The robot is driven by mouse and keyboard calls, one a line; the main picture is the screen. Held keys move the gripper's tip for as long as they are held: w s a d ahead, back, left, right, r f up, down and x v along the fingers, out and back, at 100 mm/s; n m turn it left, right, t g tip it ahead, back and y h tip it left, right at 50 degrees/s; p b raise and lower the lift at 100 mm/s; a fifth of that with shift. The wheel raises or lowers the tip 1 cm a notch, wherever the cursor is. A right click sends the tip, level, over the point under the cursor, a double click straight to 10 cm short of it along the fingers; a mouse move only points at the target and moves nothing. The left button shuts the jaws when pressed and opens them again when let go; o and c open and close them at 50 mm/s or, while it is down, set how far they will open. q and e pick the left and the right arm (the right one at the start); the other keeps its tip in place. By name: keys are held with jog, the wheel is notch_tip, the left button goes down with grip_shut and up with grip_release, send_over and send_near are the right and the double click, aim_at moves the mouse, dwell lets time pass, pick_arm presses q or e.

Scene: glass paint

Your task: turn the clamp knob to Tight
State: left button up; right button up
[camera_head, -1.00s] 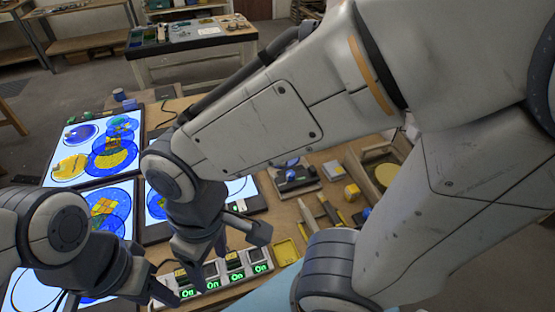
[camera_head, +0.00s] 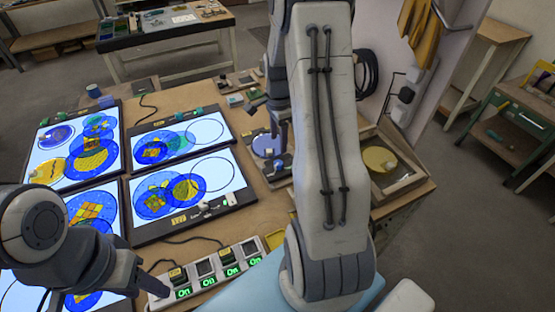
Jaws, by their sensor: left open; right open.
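The clamp knob cannot be told for certain at this size. A small dark fixture holding a blue disc (camera_head: 267,146) stands right of the light panels and may be the clamp; no Tight mark is readable. My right gripper (camera_head: 272,114) is open above and just behind this fixture, partly covered by my own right arm. Whether it touches anything cannot be told. My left gripper (camera_head: 150,285) is open at the lower left, beside the left end of a power strip (camera_head: 212,272).
Several lit panels (camera_head: 195,133) with blue and yellow glass circles fill the left of the wooden table (camera_head: 180,105). The power strip's green labels read On. A wooden tray with a yellow disc (camera_head: 380,160) lies at right. My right arm hides the table's middle right.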

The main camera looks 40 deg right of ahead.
aim_at(278, 163)
notch_tip(278, 163, down, 10)
jog(key=shift+p, duration=1.05)
grip_shut()
